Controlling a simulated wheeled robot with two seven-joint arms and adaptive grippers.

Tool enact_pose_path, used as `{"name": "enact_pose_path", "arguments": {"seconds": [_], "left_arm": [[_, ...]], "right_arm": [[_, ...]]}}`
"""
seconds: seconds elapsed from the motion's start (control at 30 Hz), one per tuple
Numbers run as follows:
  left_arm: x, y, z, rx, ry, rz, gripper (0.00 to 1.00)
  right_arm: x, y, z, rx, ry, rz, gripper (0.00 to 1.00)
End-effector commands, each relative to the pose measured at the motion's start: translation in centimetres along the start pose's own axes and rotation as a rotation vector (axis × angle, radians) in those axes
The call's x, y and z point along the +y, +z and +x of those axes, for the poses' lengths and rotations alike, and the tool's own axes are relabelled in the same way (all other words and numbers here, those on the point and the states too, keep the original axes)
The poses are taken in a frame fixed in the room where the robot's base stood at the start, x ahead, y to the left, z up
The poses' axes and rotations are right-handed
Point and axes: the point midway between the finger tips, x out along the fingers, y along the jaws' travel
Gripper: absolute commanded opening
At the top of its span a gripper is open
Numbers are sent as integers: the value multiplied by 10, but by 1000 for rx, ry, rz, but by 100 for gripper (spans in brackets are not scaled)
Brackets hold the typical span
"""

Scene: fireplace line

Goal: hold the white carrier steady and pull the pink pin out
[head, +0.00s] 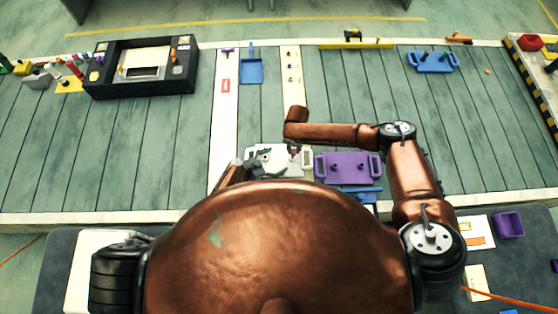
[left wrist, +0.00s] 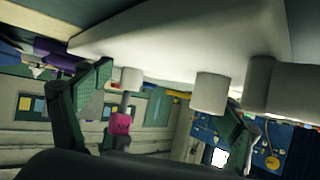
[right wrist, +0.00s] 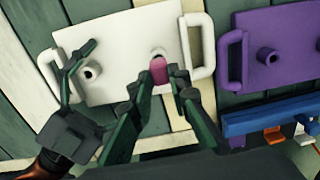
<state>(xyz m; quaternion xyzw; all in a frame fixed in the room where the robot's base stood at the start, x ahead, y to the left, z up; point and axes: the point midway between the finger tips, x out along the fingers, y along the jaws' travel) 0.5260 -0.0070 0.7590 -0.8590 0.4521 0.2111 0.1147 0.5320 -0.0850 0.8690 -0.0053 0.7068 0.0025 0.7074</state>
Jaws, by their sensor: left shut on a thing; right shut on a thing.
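The white carrier (head: 283,160) lies flat on the deck, with a handle at each end and round posts on top (right wrist: 115,45). My left gripper (right wrist: 75,72) is shut on its left part; whether on a post or the handle is unclear. The pink pin (right wrist: 159,70) stands at the carrier's right post, and my right gripper (right wrist: 158,92) is shut on it. In the left wrist view, the pin's pink head (left wrist: 120,123) sits apart from a white post, with a grey shaft between them. The head view mostly hides the right fingertips.
A purple carrier (head: 348,167) with handles lies close to the right of the white one. A blue part (head: 360,194) lies in front of it. A black box (head: 140,68) stands far left and a blue carrier (head: 432,62) far right.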

Motion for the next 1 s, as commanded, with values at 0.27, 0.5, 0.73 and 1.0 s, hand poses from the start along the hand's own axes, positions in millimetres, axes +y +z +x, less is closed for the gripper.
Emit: {"name": "enact_pose_path", "arguments": {"seconds": [0.27,0.5,0.73,1.0], "left_arm": [[4,18,-4,-26,-1,0,56],[4,18,-4,-26,-1,0,55],[4,18,-4,-26,-1,0,55],[3,19,-5,-27,-1,-1,100]], "right_arm": [[0,1,-15,-1,0,1,0],[0,0,-26,-1,0,0,0],[0,0,-26,-1,0,0,0],[0,0,-26,-1,0,-1,0]]}}
